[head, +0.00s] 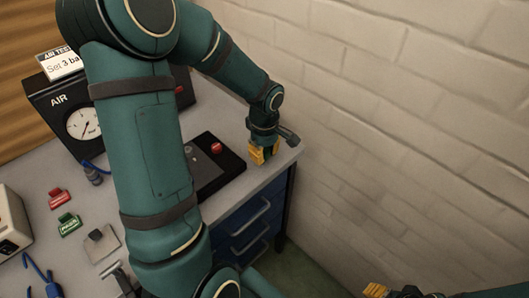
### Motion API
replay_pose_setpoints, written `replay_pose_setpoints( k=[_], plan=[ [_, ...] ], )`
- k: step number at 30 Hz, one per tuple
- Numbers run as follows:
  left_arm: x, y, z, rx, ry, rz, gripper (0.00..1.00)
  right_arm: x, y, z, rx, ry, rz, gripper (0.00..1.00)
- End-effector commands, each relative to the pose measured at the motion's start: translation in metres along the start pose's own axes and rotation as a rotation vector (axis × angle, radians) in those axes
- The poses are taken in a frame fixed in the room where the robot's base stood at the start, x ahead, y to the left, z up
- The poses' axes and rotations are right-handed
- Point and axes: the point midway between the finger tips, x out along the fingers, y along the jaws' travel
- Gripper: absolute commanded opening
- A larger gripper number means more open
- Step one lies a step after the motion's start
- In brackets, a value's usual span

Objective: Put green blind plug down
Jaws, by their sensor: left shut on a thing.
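My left gripper (264,153) has yellow fingertips and points down at the bench's far right corner, just beyond the black panel. It is shut on a small dark green thing, the green blind plug, which is mostly hidden between the fingertips. I cannot tell whether the plug touches the bench top. My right gripper (376,290) shows only in part at the bottom right edge, away from the bench; its jaws cannot be made out.
The grey bench (279,166) ends beside a white brick wall (400,130). A black panel (218,166) with a red button lies left of the gripper. A gauge box (69,105), red tag (59,198), green tag (69,224) and metal plate (101,243) stand further left.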

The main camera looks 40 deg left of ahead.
Motion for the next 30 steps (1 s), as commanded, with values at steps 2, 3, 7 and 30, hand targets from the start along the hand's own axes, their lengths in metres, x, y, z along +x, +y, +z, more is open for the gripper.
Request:
replay_pose_setpoints(
  k=[2, 3, 7, 30],
  plan=[
    [0.002, 0.0, 0.0, 0.0, 0.0, 0.0, 0.0, 0.002, 0.001, 0.0, 0.0, 0.001, 0.0, 0.47],
    [0.003, 0.0, 0.0, 0.0, 0.0, 0.0, 0.0, 0.004, 0.001, 0.0, 0.0, 0.001, 0.0, 0.47],
    [0.007, 0.0, 0.0, 0.0, 0.0, 0.0, 0.0, 0.007, 0.003, -0.001, 0.0, 0.003, 0.0, 0.47],
    [0.008, 0.0, 0.0, 0.0, 0.0, 0.0, 0.52, 0.009, 0.003, -0.001, -0.001, 0.005, 0.0, 0.47]
  ],
)
